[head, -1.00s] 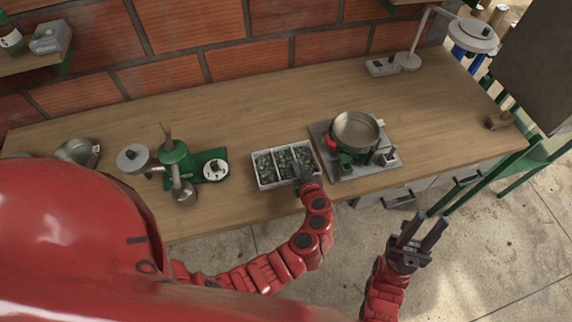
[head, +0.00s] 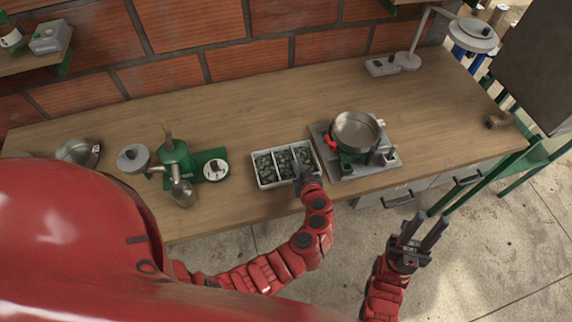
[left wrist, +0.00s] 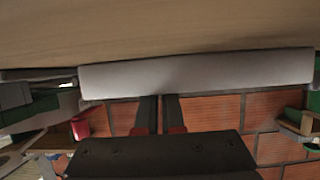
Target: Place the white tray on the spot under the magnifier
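The white tray (head: 262,187) lies on the wooden bench near its front edge, its compartments filled with dark green pieces. My left gripper (head: 301,172) is at the tray's front right part, its fingers close together. In the left wrist view, the two fingers (left wrist: 161,112) reach the tray's pale wall (left wrist: 195,75), which hides their tips; they appear shut on a thin part of the tray. The white magnifier stand (head: 407,62) is at the back right of the bench, with its arm rising to the right. My right gripper (head: 425,236) is open and empty in front of the bench.
A metal pan on a stand (head: 356,132) is close to the tray's right. A green hand-cranked machine (head: 176,160) stands to its left, with a metal bowl (head: 77,151) farther left. The bench's back middle (head: 235,108) is clear. A brown roll (head: 497,121) lies at the right edge.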

